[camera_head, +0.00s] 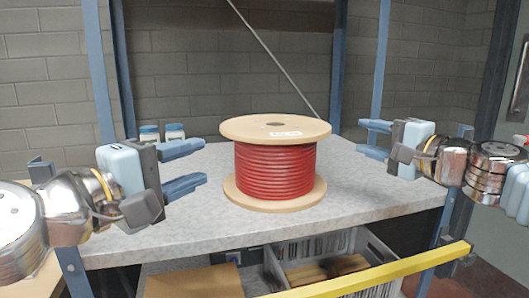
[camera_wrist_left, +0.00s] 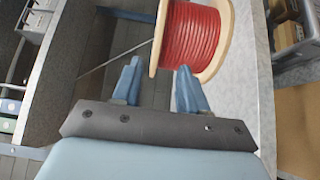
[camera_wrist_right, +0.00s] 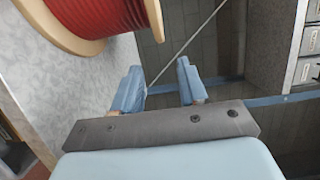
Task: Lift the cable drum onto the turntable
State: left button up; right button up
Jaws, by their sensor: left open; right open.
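The cable drum (camera_head: 275,172), with red cable between two pale wooden flanges, stands upright on a grey speckled worktop (camera_head: 345,192). It also shows in the left wrist view (camera_wrist_left: 192,38) and the right wrist view (camera_wrist_right: 95,14). My left gripper (camera_head: 202,163) is open and empty to the left of the drum, its fingers pointing towards it. My right gripper (camera_head: 362,138) is open and empty to the right of the drum, also pointing inward. In the head view both grippers appear apart from the drum. I cannot make out a turntable in any view.
Blue posts (camera_head: 103,80) frame the worktop. A yellow bar (camera_head: 400,265) crosses in front. Below are a grey bin (camera_head: 365,247) and a cardboard box (camera_head: 195,281). Worktop around the drum is clear.

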aim_at(253, 140)
dwell(0.3)
pick_arm(q)
jog(key=x, duration=1.3)
jog(key=shift+w+d, duration=0.3)
pick_arm(e)
jog(key=x, duration=1.3)
jog(key=shift+w+a, duration=0.2)
jog(key=shift+w, duration=0.1)
pick_arm(q)
grip_shut()
pick_arm(e)
grip_shut()
pick_arm(q)
jog(key=shift+r, duration=0.1)
pick_arm(e)
jog(key=shift+r, duration=0.1)
